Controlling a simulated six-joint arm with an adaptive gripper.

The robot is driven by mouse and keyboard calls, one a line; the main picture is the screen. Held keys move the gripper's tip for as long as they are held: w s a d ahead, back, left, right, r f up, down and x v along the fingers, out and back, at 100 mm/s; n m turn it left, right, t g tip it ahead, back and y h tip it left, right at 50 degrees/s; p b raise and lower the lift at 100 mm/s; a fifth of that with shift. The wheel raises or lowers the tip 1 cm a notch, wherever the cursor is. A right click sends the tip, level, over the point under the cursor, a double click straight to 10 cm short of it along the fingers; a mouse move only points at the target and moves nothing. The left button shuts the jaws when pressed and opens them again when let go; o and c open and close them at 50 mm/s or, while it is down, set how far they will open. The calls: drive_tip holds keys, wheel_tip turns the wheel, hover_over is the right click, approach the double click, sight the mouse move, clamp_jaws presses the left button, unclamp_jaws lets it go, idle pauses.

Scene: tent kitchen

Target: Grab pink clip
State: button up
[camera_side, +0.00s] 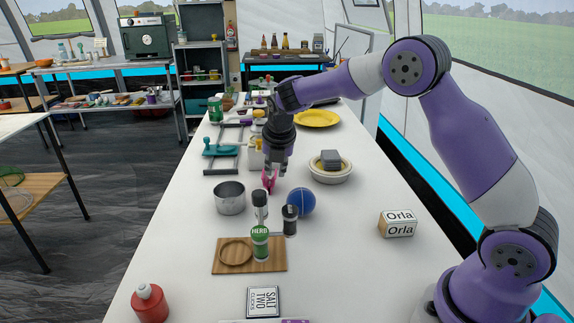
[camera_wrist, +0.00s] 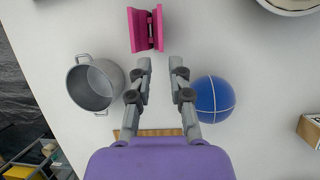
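The pink clip (camera_wrist: 146,29) stands on the white table at the top of the wrist view, just beyond my fingertips and slightly left of the gap between them. In the side view the pink clip (camera_side: 270,179) shows right below my gripper (camera_side: 275,168), partly covered by it. In the wrist view my gripper (camera_wrist: 161,65) has its two fingers apart with nothing between them. I cannot tell the exact height of the fingertips above the table.
A metal pot (camera_wrist: 95,85) is left of my fingers and a blue ball (camera_wrist: 214,94) right. Several jars, including a green-labelled one (camera_side: 260,243), stand nearer the side camera by a wooden board (camera_side: 222,262). A bowl (camera_side: 329,174) holds a grey block. Bare table lies right of the ball.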

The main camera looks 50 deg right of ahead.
sight(266, 181)
drive_tip(key=x, duration=0.4)
drive_tip(key=shift+w+d, duration=0.1)
drive_tip(key=shift+d, duration=0.1)
clamp_jaws()
